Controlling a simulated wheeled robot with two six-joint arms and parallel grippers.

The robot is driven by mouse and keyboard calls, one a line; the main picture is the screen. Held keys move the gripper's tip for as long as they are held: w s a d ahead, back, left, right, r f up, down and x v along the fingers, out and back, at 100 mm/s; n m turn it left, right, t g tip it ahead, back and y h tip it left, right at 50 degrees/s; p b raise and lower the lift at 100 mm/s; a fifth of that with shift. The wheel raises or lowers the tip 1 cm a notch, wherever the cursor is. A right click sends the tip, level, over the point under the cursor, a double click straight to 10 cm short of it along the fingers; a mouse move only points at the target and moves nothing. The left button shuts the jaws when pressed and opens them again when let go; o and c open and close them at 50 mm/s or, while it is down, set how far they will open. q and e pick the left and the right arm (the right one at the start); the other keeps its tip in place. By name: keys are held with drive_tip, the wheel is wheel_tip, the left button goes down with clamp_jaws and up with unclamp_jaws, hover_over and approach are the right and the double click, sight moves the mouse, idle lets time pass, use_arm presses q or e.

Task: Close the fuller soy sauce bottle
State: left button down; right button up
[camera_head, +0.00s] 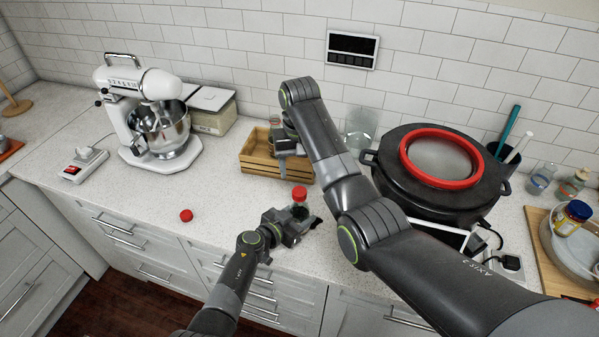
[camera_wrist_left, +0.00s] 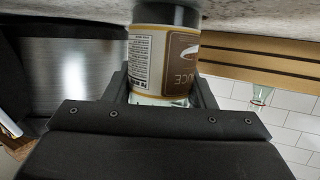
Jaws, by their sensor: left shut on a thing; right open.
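A soy sauce bottle (camera_head: 299,211) stands upright near the counter's front edge, with a red cap (camera_head: 299,193) on its top. My left gripper (camera_head: 297,222) is shut around this bottle. In the left wrist view the bottle's brown and white label (camera_wrist_left: 165,62) shows between the fingers, with dark content at one end; its cap is hidden there. A second red cap (camera_head: 186,215) lies loose on the counter to the left. My right gripper (camera_head: 283,146) is open above the wooden crate, partly hidden by its own arm.
The wooden crate (camera_head: 258,162) stands behind the bottle, with a small item in it that I cannot make out. A stand mixer (camera_head: 150,125) is at the left, a black pot (camera_head: 395,172) with a red-rimmed lid at the right. The counter between mixer and bottle is mostly clear.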

use_arm(q)
drive_tip(key=c, duration=0.5)
unclamp_jaws()
drive_tip(key=shift+s+a, duration=0.1)
use_arm(e)
drive_tip(key=shift+f, duration=0.1)
use_arm(q)
drive_tip(key=shift+s+a+r, duration=0.1)
drive_tip(key=shift+s+a, duration=0.25)
drive_tip(key=shift+s, duration=0.05)
use_arm(e)
drive_tip(key=shift+f, duration=0.1)
use_arm(q)
drive_tip(key=v, duration=1.6)
drive_tip(key=shift+r, duration=0.15)
drive_tip(key=shift+a, duration=0.15)
use_arm(e)
drive_tip(key=shift+f, duration=0.1)
